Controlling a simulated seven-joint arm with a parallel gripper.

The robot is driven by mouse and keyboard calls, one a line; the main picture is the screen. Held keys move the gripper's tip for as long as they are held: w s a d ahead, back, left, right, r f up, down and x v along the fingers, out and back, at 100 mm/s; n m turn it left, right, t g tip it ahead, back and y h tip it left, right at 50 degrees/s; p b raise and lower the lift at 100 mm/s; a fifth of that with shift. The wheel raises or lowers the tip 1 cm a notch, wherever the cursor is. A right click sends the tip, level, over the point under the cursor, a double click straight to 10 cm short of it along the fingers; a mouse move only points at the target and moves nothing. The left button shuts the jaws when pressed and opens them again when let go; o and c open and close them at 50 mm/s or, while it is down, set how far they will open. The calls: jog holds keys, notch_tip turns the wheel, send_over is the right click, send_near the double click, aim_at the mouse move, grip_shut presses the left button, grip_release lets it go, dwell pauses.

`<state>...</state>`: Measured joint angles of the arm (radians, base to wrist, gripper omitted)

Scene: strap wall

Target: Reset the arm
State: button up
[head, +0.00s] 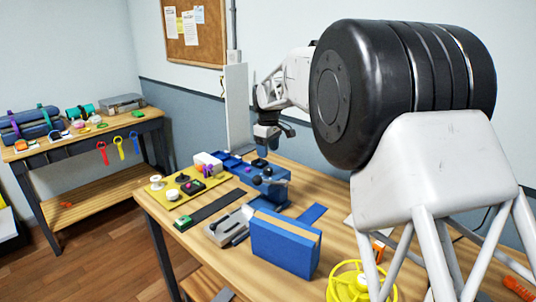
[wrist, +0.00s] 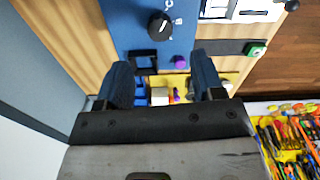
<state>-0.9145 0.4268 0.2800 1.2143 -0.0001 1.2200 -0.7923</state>
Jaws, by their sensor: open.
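My gripper (head: 268,150) hangs from my white arm above the far part of the near wooden table, over a blue box (head: 268,182). In the wrist view its two dark blue fingers (wrist: 162,78) are spread apart with nothing held between them. Below them the blue panel (wrist: 135,20) shows a black knob (wrist: 160,25) with white icons and a small purple knob (wrist: 180,62). The gap between the fingertips and the surfaces below cannot be judged exactly.
A yellow board (head: 190,188) with knobs, a grey device (head: 230,227), a larger blue box (head: 285,243) and a yellow wheel (head: 350,285) crowd the near table. A back bench (head: 85,140) holds rolls and hanging straps. A white upright panel (head: 237,108) stands near my gripper.

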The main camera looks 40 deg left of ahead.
dwell(0.6)
jog(key=w+d+r+m, duration=0.2)
jog(key=d+r, duration=0.2)
jog(key=d, duration=0.7)
jog(key=w+d+r+m, duration=0.2)
jog(key=d+r, duration=0.2)
jog(key=d, duration=0.8)
jog(key=s+d+r+m+t, duration=0.1)
jog(key=s+d+r+m, duration=0.15)
jog(key=d, duration=1.05)
jog(key=s+d+r+m, duration=0.2)
jog(key=d+m, duration=0.1)
jog(key=d, duration=0.9)
jog(key=s+d+f+m+t, duration=0.1)
jog(key=s+d+m, duration=0.1)
jog(key=s+d, duration=0.65)
jog(key=s+d+f+m, duration=0.1)
jog(key=s+d+m, duration=0.3)
jog(key=d, duration=0.7)
jog(key=s+d+f+m, duration=0.2)
jog(key=s+d+f, duration=0.2)
jog(key=s, duration=0.5)
jog(key=s+d+f+m, duration=0.2)
jog(key=s+d+f, duration=0.1)
jog(key=s+d, duration=0.5)
jog(key=shift+s+f+t, duration=0.3)
jog(key=shift+s+f, duration=0.05)
jog(key=shift+s, duration=0.4)
